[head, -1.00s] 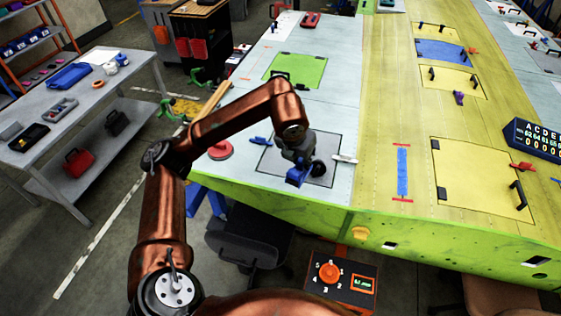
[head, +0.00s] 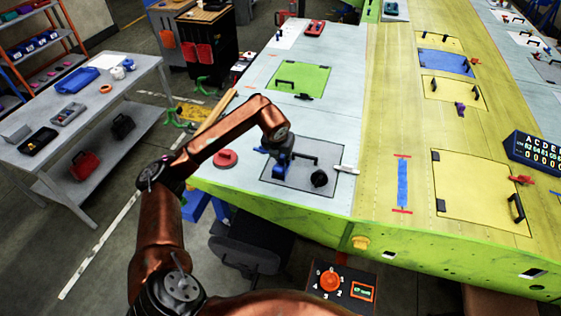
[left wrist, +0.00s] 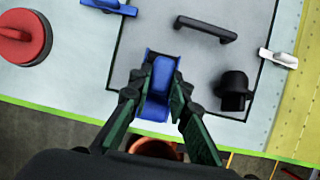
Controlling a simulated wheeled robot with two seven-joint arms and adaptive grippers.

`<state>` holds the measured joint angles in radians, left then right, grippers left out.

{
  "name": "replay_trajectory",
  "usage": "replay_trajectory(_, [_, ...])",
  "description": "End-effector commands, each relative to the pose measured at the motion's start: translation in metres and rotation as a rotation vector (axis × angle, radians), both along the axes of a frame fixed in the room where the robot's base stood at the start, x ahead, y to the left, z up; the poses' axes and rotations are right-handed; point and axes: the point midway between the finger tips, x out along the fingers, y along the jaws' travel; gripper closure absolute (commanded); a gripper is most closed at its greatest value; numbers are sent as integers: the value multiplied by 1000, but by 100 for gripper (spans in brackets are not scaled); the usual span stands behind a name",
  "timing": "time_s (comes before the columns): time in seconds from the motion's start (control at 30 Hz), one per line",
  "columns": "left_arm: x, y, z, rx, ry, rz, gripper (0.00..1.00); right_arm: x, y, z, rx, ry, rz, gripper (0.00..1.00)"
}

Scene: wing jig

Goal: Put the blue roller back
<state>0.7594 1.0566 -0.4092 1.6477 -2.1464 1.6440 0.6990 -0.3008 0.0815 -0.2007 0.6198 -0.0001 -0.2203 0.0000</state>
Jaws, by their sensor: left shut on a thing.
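My left gripper (head: 281,166) is shut on the blue roller (left wrist: 158,88), which shows as a blue block-like shape between the fingertips in the left wrist view. In the head view the gripper points down over the left part of the grey panel (head: 332,187) on the wing. The arm and fingers partly hide the roller there. I cannot tell whether the roller touches the panel. My right gripper is not in view.
The grey panel carries a black handle (left wrist: 207,30) and a black round knob (head: 319,179). A red disc (head: 226,158), a blue clamp (left wrist: 108,7) and a white clamp (head: 346,169) lie around it. A side table (head: 85,125) stands at the left.

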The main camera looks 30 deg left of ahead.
Motion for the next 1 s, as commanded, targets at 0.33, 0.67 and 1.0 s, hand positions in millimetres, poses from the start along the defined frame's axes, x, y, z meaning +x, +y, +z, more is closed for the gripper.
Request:
replay_trajectory(0.33, [4,9,-29,-2,4,0,100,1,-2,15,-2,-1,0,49])
replay_trajectory(0.67, [5,10,-43,1,-2,-1,100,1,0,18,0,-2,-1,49])
replay_trajectory(1.0, [5,10,-45,1,-1,-1,67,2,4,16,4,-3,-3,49])
